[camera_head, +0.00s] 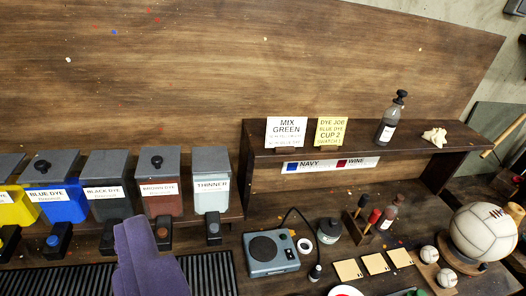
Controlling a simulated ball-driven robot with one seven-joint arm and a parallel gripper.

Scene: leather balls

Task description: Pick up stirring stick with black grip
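A small wooden holder (357,230) stands on the bench at right of centre. A stick with a black grip (362,202) rises from it, leaning slightly. A stick with a red grip (374,216) is beside it. The sticks' lower ends are hidden in the holder. A purple blocky shape (145,262) at the lower left looks like my gripper. It is far to the left of the holder and in front of the dye dispensers. Its fingertips are not clear, and I see nothing held in it.
A dark bottle (388,214) stands right beside the holder. A blue-grey device (271,252), a jar (329,231) and tan swatches (374,263) surround it. A shelf (352,148) overhangs behind. Dispensers (115,190) line the left; balls (484,232) lie right.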

